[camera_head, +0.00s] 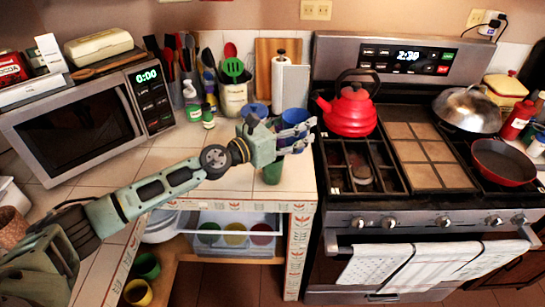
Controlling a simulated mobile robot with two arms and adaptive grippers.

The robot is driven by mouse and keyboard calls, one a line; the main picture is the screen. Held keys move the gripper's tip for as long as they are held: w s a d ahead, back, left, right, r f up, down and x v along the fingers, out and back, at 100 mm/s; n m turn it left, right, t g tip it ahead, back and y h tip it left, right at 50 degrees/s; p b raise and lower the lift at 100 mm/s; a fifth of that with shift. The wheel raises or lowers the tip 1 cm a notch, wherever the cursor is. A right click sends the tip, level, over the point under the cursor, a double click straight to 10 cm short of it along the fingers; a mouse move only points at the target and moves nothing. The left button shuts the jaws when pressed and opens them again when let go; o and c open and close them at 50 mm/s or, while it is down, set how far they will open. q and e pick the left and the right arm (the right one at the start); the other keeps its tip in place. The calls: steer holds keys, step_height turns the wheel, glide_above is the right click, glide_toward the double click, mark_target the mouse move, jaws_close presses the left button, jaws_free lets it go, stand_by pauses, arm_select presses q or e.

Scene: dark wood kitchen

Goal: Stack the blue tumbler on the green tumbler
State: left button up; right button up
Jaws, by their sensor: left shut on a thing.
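My left gripper (302,137) reaches in from the left over the counter and is shut on the blue tumbler (292,119). The blue tumbler is partly hidden by the fingers; its upper part shows above them. The green tumbler (272,173) stands on the tiled counter near its front right corner, below and slightly left of the blue tumbler. My gripper hides the green tumbler's upper part. Whether the two tumblers touch cannot be told. My right gripper is not in view.
Behind the gripper are a second blue item (256,109), a paper towel holder (290,88) and a utensil crock (233,98). The stove with a red kettle (351,110) is to the right. A microwave (80,122) stands left. The counter's front middle is clear.

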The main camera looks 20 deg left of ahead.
arm_select(q)
steer(key=a+f+b, duration=0.3)
steer(key=a+f, duration=0.3)
steer(key=f, duration=0.1)
steer(key=shift+a+f, duration=0.15)
steer(key=shift+f, duration=0.2)
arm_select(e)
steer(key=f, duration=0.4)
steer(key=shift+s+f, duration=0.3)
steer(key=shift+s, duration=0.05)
arm_select(q)
steer(key=shift+s+f+b, duration=0.15)
steer(key=shift+f+b, duration=0.5)
steer(key=shift+b, duration=0.3)
steer(key=o, duration=0.9)
steer(key=shift+o, duration=1.3)
steer(key=shift+f, duration=0.2)
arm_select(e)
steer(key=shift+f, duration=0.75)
